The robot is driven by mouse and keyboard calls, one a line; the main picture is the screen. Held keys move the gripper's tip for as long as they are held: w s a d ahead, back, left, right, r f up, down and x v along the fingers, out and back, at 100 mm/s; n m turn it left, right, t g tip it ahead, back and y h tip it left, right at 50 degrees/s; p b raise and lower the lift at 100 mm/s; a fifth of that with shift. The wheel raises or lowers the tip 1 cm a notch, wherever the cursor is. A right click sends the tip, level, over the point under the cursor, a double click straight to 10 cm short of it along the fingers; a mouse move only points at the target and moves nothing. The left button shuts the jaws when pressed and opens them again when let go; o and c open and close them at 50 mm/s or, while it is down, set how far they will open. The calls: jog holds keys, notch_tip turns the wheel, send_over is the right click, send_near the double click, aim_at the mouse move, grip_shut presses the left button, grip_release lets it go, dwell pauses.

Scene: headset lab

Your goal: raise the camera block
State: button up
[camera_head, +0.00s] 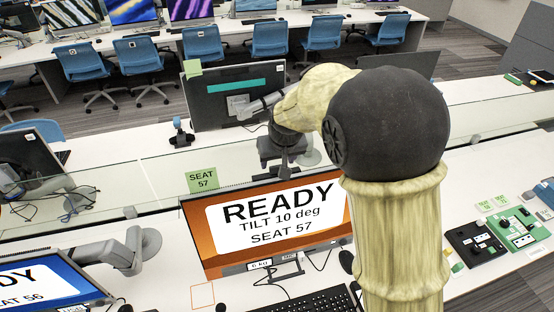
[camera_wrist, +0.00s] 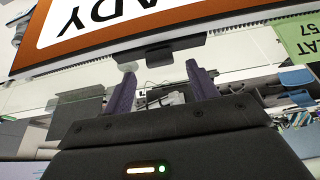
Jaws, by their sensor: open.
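The monitor (camera_head: 270,222) for seat 57 has an orange screen that reads "READY, TILT 10 deg, SEAT 57". It also shows upside down in the wrist view (camera_wrist: 215,12). A dark block (camera_wrist: 160,50), apparently the camera block, sits at the middle of that monitor's top edge. My gripper (camera_head: 284,160) is above and behind the top edge. In the wrist view my gripper (camera_wrist: 160,70) is open and empty, its two fingers apart on the near side of the block, with a gap to it.
A dark monitor (camera_head: 225,95) faces away on the far side. A keyboard (camera_head: 310,301) lies in front.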

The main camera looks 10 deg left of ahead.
aim_at(276, 166)
jog(key=shift+p+x, duration=0.35)
jog(key=shift+x, duration=1.3)
jog(key=shift+c, duration=0.2)
